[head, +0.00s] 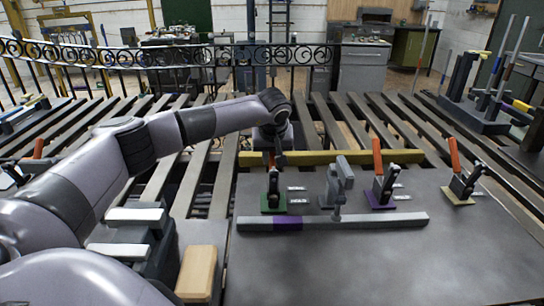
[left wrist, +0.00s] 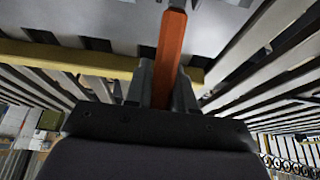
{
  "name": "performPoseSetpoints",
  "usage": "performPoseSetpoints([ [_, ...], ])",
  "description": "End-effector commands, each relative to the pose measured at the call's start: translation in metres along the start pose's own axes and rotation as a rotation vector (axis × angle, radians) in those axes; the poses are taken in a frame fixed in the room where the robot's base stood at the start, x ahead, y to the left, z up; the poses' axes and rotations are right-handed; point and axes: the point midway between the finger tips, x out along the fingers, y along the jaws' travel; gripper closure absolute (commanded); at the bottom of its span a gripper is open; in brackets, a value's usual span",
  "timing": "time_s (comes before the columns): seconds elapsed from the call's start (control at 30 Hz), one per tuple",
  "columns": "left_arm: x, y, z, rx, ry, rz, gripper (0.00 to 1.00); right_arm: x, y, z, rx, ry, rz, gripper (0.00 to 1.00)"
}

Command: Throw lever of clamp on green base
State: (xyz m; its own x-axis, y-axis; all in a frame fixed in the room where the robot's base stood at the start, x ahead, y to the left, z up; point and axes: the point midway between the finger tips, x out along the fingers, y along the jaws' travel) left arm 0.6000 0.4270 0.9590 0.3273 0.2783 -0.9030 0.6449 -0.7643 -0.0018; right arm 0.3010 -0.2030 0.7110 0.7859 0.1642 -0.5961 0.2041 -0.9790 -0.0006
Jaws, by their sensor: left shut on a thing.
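The clamp on the green base (head: 273,203) stands at the left of a row of clamps on the grey table. Its dark body (head: 273,184) is above the green base, and its orange lever is mostly hidden behind my left gripper (head: 272,158) in the head view. In the left wrist view the orange lever (left wrist: 170,45) runs up between the two fingers of my left gripper (left wrist: 168,85), which is shut on it. My right gripper is not in view.
Clamps on a purple base (head: 380,201) and a tan base (head: 457,196) have raised orange levers. A grey bar with a purple section (head: 330,222) lies in front. A yellow beam (head: 340,157) runs behind. The front tabletop (head: 380,265) is clear.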

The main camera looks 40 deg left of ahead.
Motion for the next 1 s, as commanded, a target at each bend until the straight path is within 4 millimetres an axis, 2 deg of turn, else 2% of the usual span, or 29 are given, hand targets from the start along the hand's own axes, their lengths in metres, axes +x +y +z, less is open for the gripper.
performPoseSetpoints([
  [0.27, -0.012, -0.001, 0.004, 0.004, 0.163, -0.001, 1.0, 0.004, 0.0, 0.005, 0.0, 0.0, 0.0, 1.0],
  [0.63, -0.028, 0.0, 0.014, 0.003, 0.396, 0.001, 1.0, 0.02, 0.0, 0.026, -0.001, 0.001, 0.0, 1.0],
  [1.0, -0.036, 0.0, 0.014, -0.002, 0.448, 0.002, 1.0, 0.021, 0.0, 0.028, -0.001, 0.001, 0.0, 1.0],
])
